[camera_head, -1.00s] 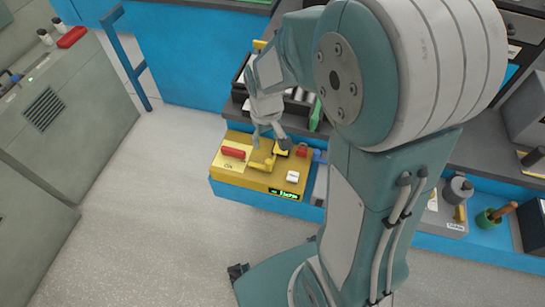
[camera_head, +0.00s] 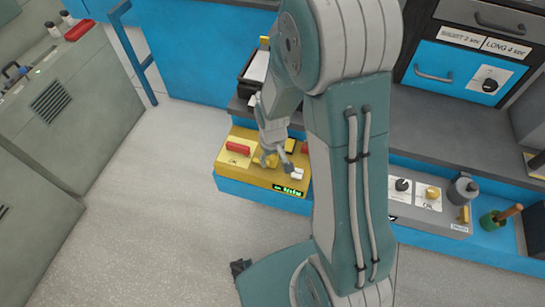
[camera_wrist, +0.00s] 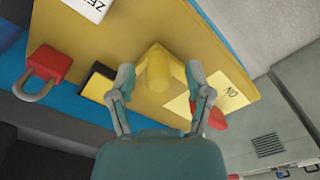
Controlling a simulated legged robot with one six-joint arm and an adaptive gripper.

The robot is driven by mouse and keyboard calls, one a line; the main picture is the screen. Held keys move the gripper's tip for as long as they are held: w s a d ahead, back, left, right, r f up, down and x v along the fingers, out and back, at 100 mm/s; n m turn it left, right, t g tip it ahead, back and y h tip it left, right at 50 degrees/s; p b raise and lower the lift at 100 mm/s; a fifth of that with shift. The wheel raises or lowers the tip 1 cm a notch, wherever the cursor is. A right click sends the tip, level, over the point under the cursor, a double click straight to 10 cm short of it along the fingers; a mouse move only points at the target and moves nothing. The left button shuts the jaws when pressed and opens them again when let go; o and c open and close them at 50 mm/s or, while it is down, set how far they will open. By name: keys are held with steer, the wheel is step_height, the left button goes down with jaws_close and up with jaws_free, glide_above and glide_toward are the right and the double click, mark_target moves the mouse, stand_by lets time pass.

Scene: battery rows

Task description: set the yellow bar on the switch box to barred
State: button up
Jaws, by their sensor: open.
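The yellow switch box (camera_head: 228,171) sits on the low blue ledge in the head view. Its yellow bar (camera_head: 268,161) is partly hidden by my gripper (camera_head: 276,153). In the wrist view the yellow bar (camera_wrist: 157,72) stands out from the box's face (camera_wrist: 120,35), seen nearly end-on. My gripper (camera_wrist: 158,80) is open, with one finger on each side of the bar; I cannot tell whether either touches it. A label reading "ON" (camera_wrist: 228,93) lies to the right of the bar. I cannot see which setting the bar points to.
A red handle (camera_head: 238,147), a white button (camera_head: 296,172) and a lit green display (camera_head: 288,190) are on the box. A red padlock (camera_wrist: 48,66) and a black-and-yellow block (camera_wrist: 98,82) sit left of the bar in the wrist view. Grey floor in front is clear.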

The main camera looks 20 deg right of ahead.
mark_target(255, 159)
steer(key=shift+c, duration=0.3)
jaws_close()
steer(key=shift+w+a, duration=0.8)
steer(key=shift+a, duration=0.3)
steer(key=shift+w+a, duration=0.75)
steer(key=shift+a, duration=0.3)
steer(key=shift+d, duration=0.1)
jaws_free()
steer(key=shift+o, duration=0.3)
steer(key=shift+a, duration=0.3)
steer(key=shift+d+r, duration=0.1)
steer(key=shift+d, duration=0.05)
